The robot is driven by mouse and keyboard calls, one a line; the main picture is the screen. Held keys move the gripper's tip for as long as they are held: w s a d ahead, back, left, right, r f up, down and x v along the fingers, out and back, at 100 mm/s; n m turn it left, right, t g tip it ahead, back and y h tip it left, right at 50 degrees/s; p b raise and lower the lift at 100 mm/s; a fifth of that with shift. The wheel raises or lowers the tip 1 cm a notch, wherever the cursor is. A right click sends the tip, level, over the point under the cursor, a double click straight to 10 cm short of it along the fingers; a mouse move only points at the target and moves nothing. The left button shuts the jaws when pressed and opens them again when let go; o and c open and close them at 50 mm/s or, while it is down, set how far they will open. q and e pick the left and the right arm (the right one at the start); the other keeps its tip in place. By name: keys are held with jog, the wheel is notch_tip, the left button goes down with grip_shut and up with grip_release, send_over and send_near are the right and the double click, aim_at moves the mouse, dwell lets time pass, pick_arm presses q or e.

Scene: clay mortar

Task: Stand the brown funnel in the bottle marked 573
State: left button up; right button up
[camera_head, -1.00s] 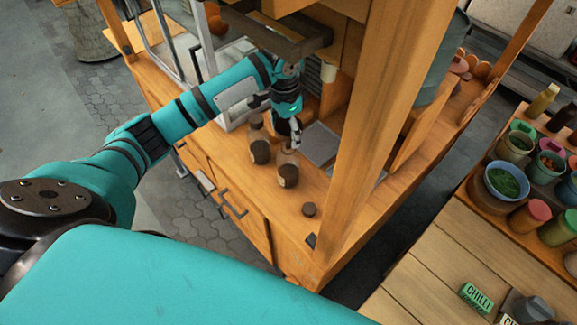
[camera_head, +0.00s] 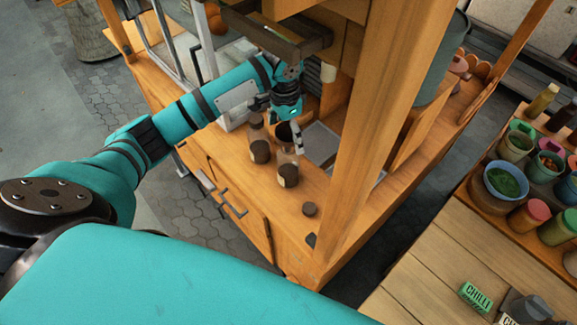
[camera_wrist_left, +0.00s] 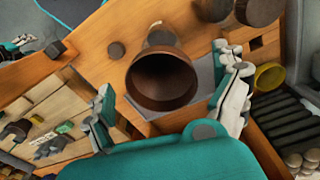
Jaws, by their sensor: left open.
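The brown funnel (camera_wrist_left: 161,79) shows its wide dark mouth between the spread fingers of my open left gripper (camera_wrist_left: 168,103), apart from both in the left wrist view. A bottle (camera_wrist_left: 160,36) also shows past the funnel's rim in the wrist view. The funnel's stem is hidden, so I cannot tell how deep it sits. No number is readable. A small teal and whitish part, likely my right gripper (camera_wrist_left: 18,43), shows at the wrist view's left edge.
A grey tray (camera_head: 321,143) is to the right. A wooden post (camera_head: 378,120) rises beside the work area.

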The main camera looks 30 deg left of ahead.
pick_arm(q)
notch_tip(320, 180, up, 12)
jog(key=shift+a, duration=0.25)
dwell(0.3)
jog(key=shift+f, duration=0.1)
dwell(0.3)
